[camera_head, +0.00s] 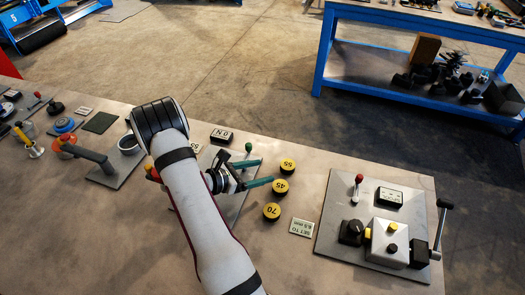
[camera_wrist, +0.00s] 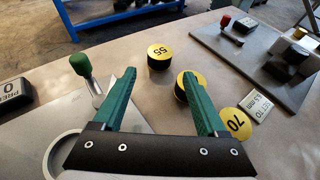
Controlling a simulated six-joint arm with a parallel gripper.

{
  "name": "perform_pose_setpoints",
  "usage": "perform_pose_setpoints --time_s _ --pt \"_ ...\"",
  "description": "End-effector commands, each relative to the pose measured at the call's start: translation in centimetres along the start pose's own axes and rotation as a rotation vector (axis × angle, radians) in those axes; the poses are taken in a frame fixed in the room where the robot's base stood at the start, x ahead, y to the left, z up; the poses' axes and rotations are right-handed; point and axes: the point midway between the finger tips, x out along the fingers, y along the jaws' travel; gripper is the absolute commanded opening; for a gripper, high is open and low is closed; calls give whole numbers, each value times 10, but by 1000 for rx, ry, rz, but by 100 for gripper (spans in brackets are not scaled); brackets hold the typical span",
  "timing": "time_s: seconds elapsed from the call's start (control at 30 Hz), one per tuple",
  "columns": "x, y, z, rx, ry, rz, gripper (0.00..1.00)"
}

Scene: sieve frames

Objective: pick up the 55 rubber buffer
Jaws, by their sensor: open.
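The 55 rubber buffer (camera_head: 287,165) is a short black cylinder with a yellow top, standing upright on the table. It also shows in the wrist view (camera_wrist: 159,56), beyond my fingertips and between their lines. The 45 buffer (camera_head: 280,186) and the 70 buffer (camera_head: 271,212) stand in a row with it towards the front. In the wrist view the right finger partly covers the 45 buffer (camera_wrist: 183,82). My gripper (camera_head: 266,170) has green fingers spread apart with nothing between them. It is left of the buffers, and its fingers point towards them.
A lever with a green knob (camera_wrist: 80,63) stands close to my left finger. A "SET TO" card (camera_head: 301,228) lies right of the 70 buffer. A grey plate (camera_head: 335,240) with a crank device is further right.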

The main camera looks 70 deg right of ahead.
Motion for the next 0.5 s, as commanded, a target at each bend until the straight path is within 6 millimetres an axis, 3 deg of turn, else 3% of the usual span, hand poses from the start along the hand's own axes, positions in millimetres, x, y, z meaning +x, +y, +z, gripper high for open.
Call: perform_pose_setpoints --time_s 0.1,0.33,0.5 --pt "27 -1 -2 -8 0 -2 75" --pt "64 0 -1 -5 0 0 75" --pt "101 -1 -1 -3 0 -2 75"
